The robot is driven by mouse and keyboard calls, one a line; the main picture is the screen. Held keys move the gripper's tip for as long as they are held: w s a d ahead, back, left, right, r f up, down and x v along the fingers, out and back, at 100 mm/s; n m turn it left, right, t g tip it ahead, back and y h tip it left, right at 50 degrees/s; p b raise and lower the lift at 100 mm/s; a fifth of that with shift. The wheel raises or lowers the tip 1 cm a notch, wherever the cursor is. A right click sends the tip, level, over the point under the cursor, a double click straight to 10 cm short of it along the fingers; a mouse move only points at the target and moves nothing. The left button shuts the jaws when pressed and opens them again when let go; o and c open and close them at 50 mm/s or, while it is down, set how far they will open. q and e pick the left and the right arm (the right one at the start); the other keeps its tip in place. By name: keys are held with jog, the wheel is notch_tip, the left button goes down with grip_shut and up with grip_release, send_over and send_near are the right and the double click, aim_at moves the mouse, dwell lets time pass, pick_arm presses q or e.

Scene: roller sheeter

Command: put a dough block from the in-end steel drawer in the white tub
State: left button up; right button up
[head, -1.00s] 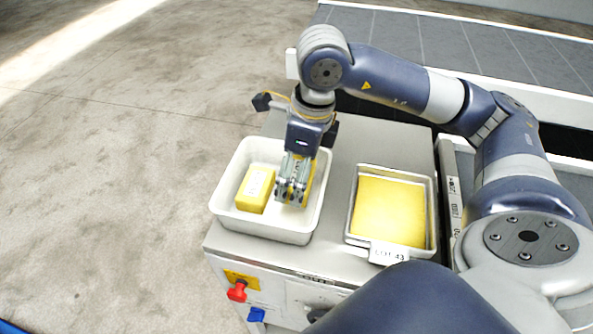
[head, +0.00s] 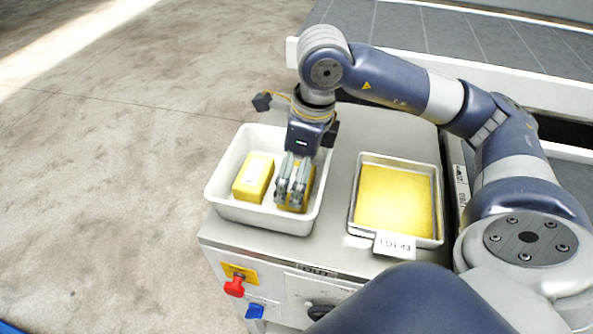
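The white tub (head: 222,206) stands on the steel top at the left of the head view. One yellow dough block (head: 253,178) with a pale label lies in its left half. My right gripper (head: 290,200) points down into the right half of the tub. A second yellow dough block (head: 309,184) shows beside and between its fingers, mostly hidden by them. I cannot tell whether the fingers grip this block or only stand around it. My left gripper is not in view. No open drawer can be made out.
A steel tray (head: 351,212) with a flat yellow sheet (head: 394,201) and a "LOT 43" card (head: 394,244) lies right of the tub. A red knob (head: 234,287) and a blue one (head: 254,311) are on the front panel. Open floor lies to the left.

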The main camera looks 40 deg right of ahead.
jog(key=shift+r, duration=0.1)
dwell(0.3)
notch_tip(320, 180, up, 12)
jog(key=s+d, duration=0.1)
jog(key=shift+s, duration=0.2)
jog(key=shift+f, duration=0.25)
dwell(0.5)
